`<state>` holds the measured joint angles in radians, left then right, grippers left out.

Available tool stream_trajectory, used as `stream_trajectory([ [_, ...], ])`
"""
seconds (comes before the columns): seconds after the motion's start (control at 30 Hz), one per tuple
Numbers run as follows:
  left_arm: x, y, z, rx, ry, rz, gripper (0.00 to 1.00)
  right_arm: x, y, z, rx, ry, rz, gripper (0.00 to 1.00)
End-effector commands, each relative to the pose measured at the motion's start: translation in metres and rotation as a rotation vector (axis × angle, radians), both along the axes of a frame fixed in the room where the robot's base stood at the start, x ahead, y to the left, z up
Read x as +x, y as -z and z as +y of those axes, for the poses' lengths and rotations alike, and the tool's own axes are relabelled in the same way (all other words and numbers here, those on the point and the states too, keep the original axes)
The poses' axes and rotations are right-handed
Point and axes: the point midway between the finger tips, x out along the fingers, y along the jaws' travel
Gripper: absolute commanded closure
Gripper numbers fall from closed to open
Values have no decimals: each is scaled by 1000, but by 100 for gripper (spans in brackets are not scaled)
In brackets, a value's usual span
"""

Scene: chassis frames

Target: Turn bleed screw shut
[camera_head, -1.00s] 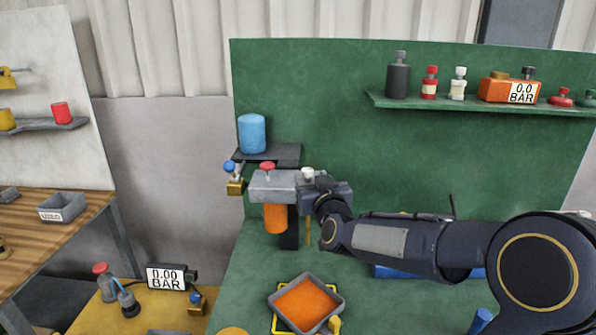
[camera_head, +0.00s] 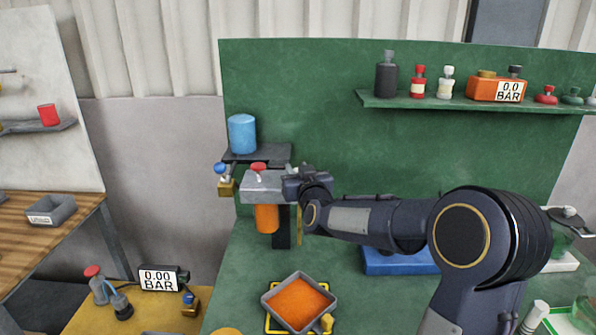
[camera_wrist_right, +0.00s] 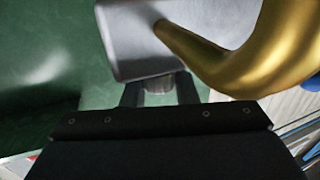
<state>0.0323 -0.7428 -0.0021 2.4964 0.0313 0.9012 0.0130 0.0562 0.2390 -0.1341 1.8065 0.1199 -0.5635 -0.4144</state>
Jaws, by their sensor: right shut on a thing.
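A grey metal block (camera_head: 262,186) with a red knob (camera_head: 258,167) on top and an orange bowl (camera_head: 267,218) below stands in front of the green panel. My right gripper (camera_head: 288,187) is at the block's right end. In the right wrist view, the gripper (camera_wrist_right: 160,88) has its two dark fingers on either side of a small ridged grey knob, which looks like the bleed screw (camera_wrist_right: 158,84), against the block's edge (camera_wrist_right: 145,45). The gripper is shut on it. In the head view the gripper hides the screw. My left gripper is not in view.
A gold curved pipe (camera_wrist_right: 240,62) runs close beside the fingers in the right wrist view. A grey tray with an orange inside (camera_head: 270,304) sits below the block. A blue cylinder (camera_head: 242,133) stands on a dark ledge to the upper left. A shelf (camera_head: 440,103) holds bottles.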

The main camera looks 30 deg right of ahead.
Motion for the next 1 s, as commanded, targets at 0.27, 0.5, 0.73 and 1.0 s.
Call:
stream_trajectory([
  [0.27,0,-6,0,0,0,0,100,0,-1,1,1,23,2,96],
  [0.5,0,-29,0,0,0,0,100,0,-5,2,0,137,5,96],
  [0.73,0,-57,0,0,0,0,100,1,-5,3,-4,333,5,96],
  [1.0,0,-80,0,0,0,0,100,1,-3,3,-4,583,3,96],
])
